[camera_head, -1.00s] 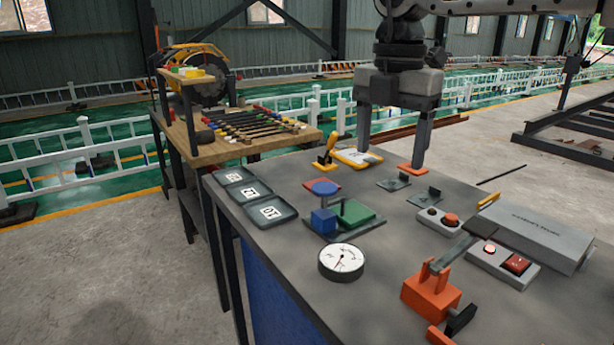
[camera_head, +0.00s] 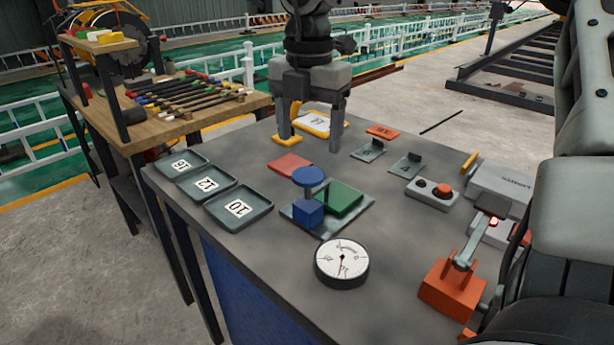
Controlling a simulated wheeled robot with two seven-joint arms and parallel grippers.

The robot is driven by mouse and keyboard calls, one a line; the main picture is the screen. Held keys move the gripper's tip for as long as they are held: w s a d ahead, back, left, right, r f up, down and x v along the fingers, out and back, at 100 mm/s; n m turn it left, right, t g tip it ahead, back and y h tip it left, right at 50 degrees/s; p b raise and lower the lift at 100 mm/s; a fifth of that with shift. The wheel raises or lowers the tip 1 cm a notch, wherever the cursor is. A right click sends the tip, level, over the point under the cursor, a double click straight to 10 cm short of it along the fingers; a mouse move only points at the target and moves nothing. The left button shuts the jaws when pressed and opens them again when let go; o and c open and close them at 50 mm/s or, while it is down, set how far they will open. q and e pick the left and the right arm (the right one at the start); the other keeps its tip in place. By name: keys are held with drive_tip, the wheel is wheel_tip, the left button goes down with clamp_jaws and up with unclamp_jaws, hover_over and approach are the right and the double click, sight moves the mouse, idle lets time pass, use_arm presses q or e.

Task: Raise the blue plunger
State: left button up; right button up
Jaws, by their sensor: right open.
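The blue plunger (camera_head: 309,177) has a round blue cap above a blue block (camera_head: 308,213) on a grey base plate. A green block (camera_head: 338,198) sits beside it on the same plate. My right gripper (camera_head: 311,130) hangs pointing down behind and above the plunger, its two fingers apart. Nothing shows between the fingers but the tabletop and a yellow-framed card (camera_head: 312,124) behind. The gripper appears clear of the plunger. My left gripper is out of view.
A red plate (camera_head: 289,165) lies just behind the plunger. A round gauge (camera_head: 341,262) is in front. Three numbered trays (camera_head: 238,207) line the left edge. An orange lever unit (camera_head: 453,285) and a button box (camera_head: 432,192) stand to the right. A large link of my arm fills the right side.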

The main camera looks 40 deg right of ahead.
sight(308, 174)
wheel_tip(308, 174, down, 9)
drive_tip(key=shift+f, duration=0.15)
drive_tip(key=shift+w, duration=0.1)
drive_tip(key=c, duration=1.4)
drive_tip(key=shift+o, duration=0.2)
drive_tip(key=shift+w+r, duration=0.1)
drive_tip(key=shift+r, duration=1.1)
drive_tip(key=o, duration=1.3)
drive_tip(key=shift+o, duration=0.3)
wheel_tip(308, 174, up, 16)
